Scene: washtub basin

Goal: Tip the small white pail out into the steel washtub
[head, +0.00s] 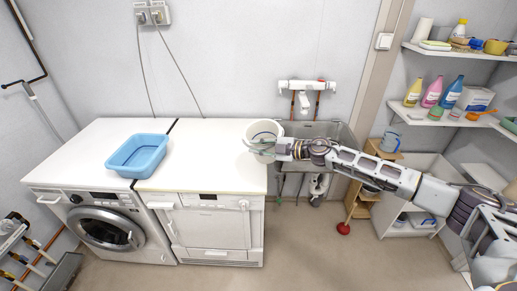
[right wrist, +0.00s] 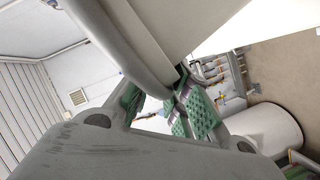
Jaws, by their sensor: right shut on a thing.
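The small white pail (head: 262,131) is in the head view, at the right end of the white worktop and just left of the steel washtub (head: 343,131). It looks about upright, with its mouth up; I cannot make out its contents. My right gripper (head: 277,147) reaches in from the right, across the front of the tub, and is shut on the pail. In the right wrist view its green-padded fingers (right wrist: 185,112) are close together against a large pale surface. My left gripper is not in view.
A blue basin (head: 138,155) stands on the worktop above the washing machine (head: 102,225). A white tap fixture (head: 306,86) is on the wall above the tub. Shelves with bottles (head: 430,92) are at the right. The worktop between basin and pail is clear.

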